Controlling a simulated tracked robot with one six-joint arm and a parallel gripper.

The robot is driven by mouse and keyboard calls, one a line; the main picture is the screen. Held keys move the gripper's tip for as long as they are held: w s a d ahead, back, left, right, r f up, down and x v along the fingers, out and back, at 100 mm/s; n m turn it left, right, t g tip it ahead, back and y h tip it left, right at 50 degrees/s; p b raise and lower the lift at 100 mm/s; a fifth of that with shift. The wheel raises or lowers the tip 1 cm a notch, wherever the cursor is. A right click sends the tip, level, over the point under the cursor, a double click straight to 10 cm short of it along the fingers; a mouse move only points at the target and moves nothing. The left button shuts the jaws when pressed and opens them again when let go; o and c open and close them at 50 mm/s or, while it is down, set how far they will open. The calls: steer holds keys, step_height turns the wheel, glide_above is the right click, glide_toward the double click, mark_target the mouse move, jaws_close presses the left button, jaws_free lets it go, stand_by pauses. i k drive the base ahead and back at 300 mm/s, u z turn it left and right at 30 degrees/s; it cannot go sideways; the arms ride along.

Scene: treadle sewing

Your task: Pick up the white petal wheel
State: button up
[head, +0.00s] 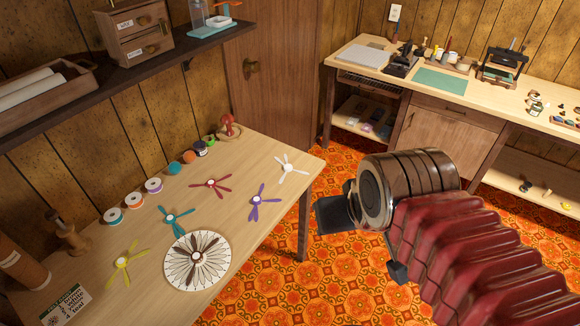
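The white petal wheel (290,169) lies flat on the pale wooden table (258,232), near the far right corner. It has several slim white petals around a small hub. My gripper (362,246) hangs over the orange patterned floor, right of the table's edge and apart from the wheel. Its two dark fingers are spread apart with nothing visible between them. My arm does not cover the wheel.
Purple (257,203), red (211,184), teal (171,218) and yellow (125,262) petal wheels lie nearby. A brown one rests on a round white disc (183,281). Several spools line the wall side. A red-topped object (229,124) stands at the back corner.

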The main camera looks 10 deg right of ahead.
mark_target(288, 168)
steer(key=z, duration=0.1)
steer(key=i, duration=0.9)
steer(key=u, duration=2.15)
